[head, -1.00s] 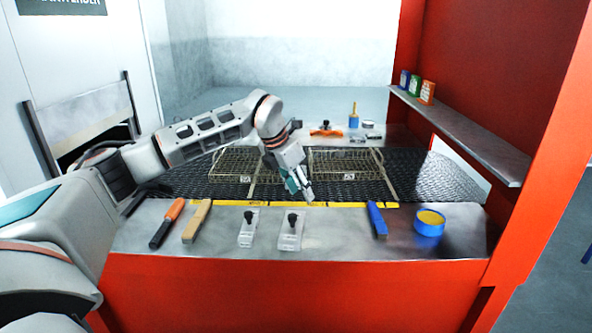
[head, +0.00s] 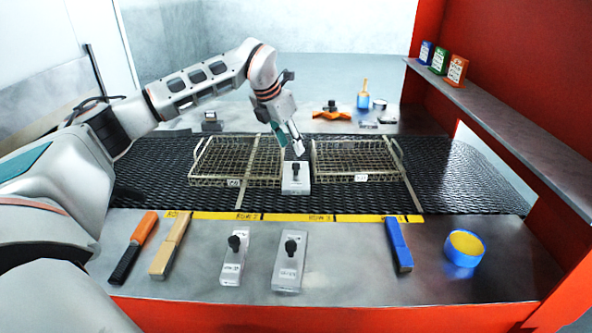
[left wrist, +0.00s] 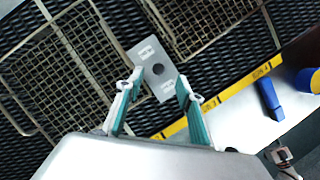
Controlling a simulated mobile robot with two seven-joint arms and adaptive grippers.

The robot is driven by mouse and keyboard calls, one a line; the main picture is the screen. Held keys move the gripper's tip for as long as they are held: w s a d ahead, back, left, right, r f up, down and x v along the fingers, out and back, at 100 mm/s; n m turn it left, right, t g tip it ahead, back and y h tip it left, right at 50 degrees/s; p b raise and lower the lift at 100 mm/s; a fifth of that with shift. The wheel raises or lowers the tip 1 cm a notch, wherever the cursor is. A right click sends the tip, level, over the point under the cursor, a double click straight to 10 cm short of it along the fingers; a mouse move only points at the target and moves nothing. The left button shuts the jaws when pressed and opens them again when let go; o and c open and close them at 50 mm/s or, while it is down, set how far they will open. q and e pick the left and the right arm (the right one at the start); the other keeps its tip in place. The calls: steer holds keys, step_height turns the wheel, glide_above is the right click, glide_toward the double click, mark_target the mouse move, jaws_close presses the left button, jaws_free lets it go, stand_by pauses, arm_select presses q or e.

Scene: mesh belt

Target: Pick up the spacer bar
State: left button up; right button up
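A grey metal bar with a black knob, which I take as the spacer bar (head: 295,186), lies on the black mesh belt (head: 455,180) between two wire baskets. My left gripper (head: 297,150) is just above its far end in the head view. In the left wrist view the spacer bar (left wrist: 151,55) shows ahead of and between the spread teal fingers of my left gripper (left wrist: 157,88). The gripper is open and empty, and I see no clear contact. Two similar knobbed bars, one on the left (head: 234,258) and one on the right (head: 290,262), lie on the front ledge.
The left wire basket (head: 237,160) and right wire basket (head: 350,158) stand close on either side. The front ledge holds an orange-handled tool (head: 134,246), a tan bar (head: 170,245), a blue bar (head: 398,246) and a blue tub (head: 464,248). A red frame with a shelf (head: 490,125) rises at right.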

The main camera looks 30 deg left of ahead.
mark_target(296, 164)
arm_select(q)
steer(key=shift+s+p+x, duration=0.2)
steer(key=shift+x, duration=1.7)
steer(key=shift+s+p+x, duration=0.2)
steer(key=shift+x, duration=1.7)
steer(key=shift+a+f, duration=0.15)
steer(key=shift+f, duration=0.05)
steer(key=shift+c, duration=0.3)
jaws_close()
